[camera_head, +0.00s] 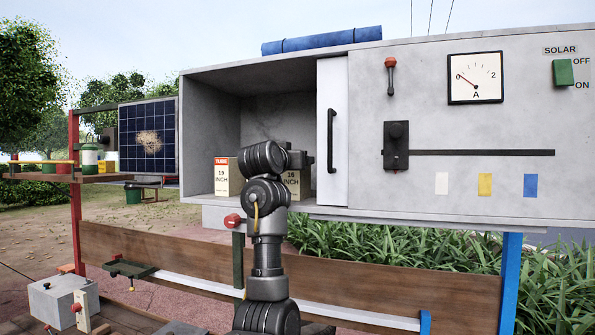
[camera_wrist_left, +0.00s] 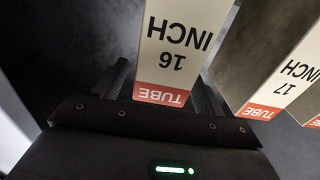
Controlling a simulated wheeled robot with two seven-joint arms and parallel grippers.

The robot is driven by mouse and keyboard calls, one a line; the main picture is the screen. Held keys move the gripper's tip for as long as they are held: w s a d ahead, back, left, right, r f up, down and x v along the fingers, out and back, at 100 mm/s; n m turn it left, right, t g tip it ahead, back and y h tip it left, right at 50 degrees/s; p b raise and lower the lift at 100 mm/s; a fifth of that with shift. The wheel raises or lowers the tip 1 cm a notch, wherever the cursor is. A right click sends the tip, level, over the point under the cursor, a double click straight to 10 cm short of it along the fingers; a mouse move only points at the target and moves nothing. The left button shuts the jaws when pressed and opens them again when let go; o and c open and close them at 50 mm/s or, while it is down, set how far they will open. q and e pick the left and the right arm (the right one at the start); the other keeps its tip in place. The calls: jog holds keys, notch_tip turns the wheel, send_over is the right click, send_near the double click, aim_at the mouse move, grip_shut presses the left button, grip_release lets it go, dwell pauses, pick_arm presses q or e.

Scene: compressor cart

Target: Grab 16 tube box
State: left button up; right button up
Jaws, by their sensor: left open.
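The 16 tube box (camera_head: 297,182) stands in the open compartment of the grey cabinet, partly hidden behind my left arm in the head view. In the left wrist view the 16 tube box (camera_wrist_left: 180,45) shows upside down, white with a red TUBE band. My left gripper (camera_head: 300,160) is in front of it in the head view. In the left wrist view its dark fingers (camera_wrist_left: 163,88) lie on either side of the box's red-banded end, open. Whether they touch the box cannot be told. My right gripper is not in view.
A 19 tube box (camera_head: 228,178) stands left in the compartment. A 17 tube box (camera_wrist_left: 290,80) is beside the 16 box in the wrist view, with part of another box at the edge. A white door panel (camera_head: 332,130) with a black handle bounds the compartment's right side.

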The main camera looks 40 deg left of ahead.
pick_arm(q)
jog(key=shift+w, duration=0.2)
jog(key=shift+s, duration=0.15)
jog(key=shift+c, duration=0.8)
grip_shut()
jog(key=shift+r, duration=0.1)
jog(key=shift+a+r+b, duration=0.1)
jog(key=shift+r+b, duration=0.3)
jog(key=shift+b, duration=0.15)
jog(key=shift+s+r+b, duration=0.2)
jog(key=shift+r+b, duration=0.65)
jog(key=shift+r, duration=0.4)
jog(key=s+d+r+b, duration=0.2)
jog(key=s+r+b, duration=0.3)
jog(key=s+r, duration=0.4)
jog(key=v, duration=0.4)
jog(key=shift+s+a+r+b, duration=0.3)
